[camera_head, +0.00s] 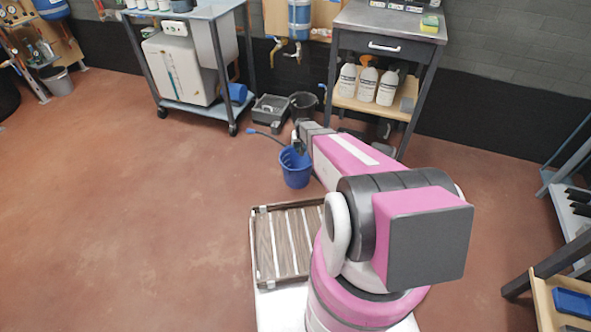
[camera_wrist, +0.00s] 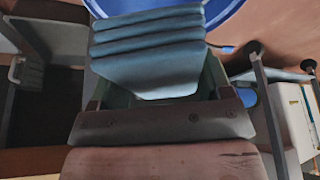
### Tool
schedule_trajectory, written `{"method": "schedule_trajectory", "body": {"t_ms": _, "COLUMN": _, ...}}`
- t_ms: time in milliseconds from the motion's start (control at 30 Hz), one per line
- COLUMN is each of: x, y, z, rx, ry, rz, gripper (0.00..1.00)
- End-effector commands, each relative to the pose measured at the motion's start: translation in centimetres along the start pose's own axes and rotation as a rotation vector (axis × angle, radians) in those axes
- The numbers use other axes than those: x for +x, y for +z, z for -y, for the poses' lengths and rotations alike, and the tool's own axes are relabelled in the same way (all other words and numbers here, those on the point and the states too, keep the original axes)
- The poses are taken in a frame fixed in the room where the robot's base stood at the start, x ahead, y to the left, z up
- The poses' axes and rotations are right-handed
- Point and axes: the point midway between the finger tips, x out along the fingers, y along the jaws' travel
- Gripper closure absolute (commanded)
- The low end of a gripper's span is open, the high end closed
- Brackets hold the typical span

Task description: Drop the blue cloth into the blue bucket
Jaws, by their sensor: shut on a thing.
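The blue bucket (camera_head: 295,170) stands upright on the floor ahead of my arm, with its handle hanging at its side. My gripper (camera_head: 299,145) is above the bucket's opening, at the far end of my pink arm. In the wrist view, my gripper (camera_wrist: 155,95) is shut on the blue cloth (camera_wrist: 148,45), which looks folded in several layers. Part of the bucket's blue rim (camera_wrist: 226,12) shows behind the cloth in the wrist view. The cloth is too small and covered to make out in the head view, and most of the bucket's inside is hidden.
A black bucket (camera_head: 303,104) and a grey crate (camera_head: 270,111) stand behind the blue bucket. A metal workbench (camera_head: 388,22) with white bottles (camera_head: 367,84) is at the back right. A wheeled cart (camera_head: 190,12) is at the back left. The reddish floor (camera_head: 130,200) to the left is clear.

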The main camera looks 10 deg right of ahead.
Motion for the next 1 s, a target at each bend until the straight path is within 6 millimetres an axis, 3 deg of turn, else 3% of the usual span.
{"method": "schedule_trajectory", "body": {"t_ms": 233, "x": 2.4, "y": 0.9, "z": 0.0, "rx": 0.000, "ry": 0.000, "rz": 0.001, "gripper": 0.50}}
{"method": "schedule_trajectory", "body": {"t_ms": 567, "x": 2.8, "y": 1.1, "z": 0.0, "rx": 0.000, "ry": 0.000, "rz": -0.001, "gripper": 0.50}}
{"method": "schedule_trajectory", "body": {"t_ms": 600, "x": 2.8, "y": 1.1, "z": 0.0, "rx": 0.000, "ry": 0.000, "rz": -0.001, "gripper": 0.21}}
{"method": "schedule_trajectory", "body": {"t_ms": 667, "x": 2.8, "y": 1.1, "z": 0.0, "rx": 0.000, "ry": 0.000, "rz": 0.000, "gripper": 0.02}}
{"method": "schedule_trajectory", "body": {"t_ms": 1000, "x": 2.5, "y": 1.2, "z": 0.0, "rx": 0.000, "ry": 0.000, "rz": 0.000, "gripper": 0.00}}
